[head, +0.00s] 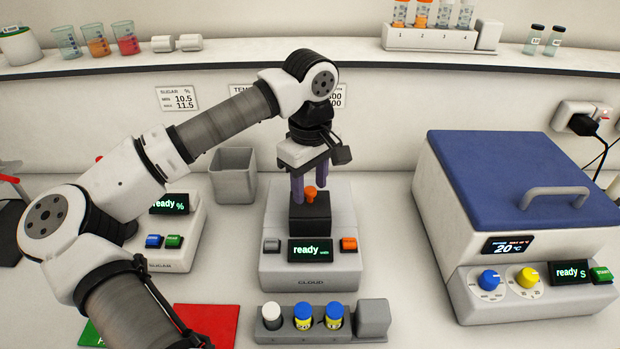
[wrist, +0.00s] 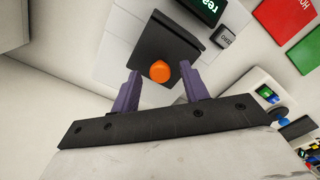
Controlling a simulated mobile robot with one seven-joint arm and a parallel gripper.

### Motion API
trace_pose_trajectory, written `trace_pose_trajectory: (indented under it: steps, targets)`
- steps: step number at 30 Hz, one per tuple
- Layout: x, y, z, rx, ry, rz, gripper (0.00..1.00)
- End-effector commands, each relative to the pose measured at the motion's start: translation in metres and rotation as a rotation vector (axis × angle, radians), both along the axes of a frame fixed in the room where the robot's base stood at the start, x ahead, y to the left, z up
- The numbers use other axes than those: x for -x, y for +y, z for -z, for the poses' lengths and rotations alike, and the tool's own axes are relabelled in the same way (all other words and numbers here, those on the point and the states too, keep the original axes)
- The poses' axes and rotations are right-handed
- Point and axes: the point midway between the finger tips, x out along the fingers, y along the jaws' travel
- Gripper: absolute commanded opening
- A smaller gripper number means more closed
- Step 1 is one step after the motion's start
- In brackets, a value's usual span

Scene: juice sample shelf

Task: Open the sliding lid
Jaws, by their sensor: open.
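A black lid-like cover (head: 310,217) with an orange knob (head: 310,192) sits on top of the grey-white device marked CLOUD (head: 311,269). The cover also shows in the wrist view (wrist: 166,44), with the orange knob (wrist: 160,71) near its edge. My gripper (head: 309,187) points down over the cover with its purple fingers apart. In the wrist view the fingertips (wrist: 160,79) are on either side of the knob, with gaps showing. I cannot tell the exact height. A blue lid (head: 505,170) with a grey handle (head: 541,195) covers the box at right.
A small rack (head: 375,318) with several capped vials stands in front of the CLOUD device. The sugar device (head: 175,250) and an empty grey bin (head: 233,176) are to the left. Red (head: 207,322) and green mats lie at front left. A shelf (head: 250,61) runs behind.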

Motion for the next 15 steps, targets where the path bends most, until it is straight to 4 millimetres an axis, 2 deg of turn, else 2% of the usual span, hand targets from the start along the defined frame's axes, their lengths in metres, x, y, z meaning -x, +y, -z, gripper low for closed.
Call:
trace_pose_trajectory:
  steps: [8,15]
  targets:
    - [0.0001,0.0001,0.0020,0.000,0.000,0.000,0.45]
    - [0.0001,0.0001,0.0017,0.001,0.001,0.000,0.15]
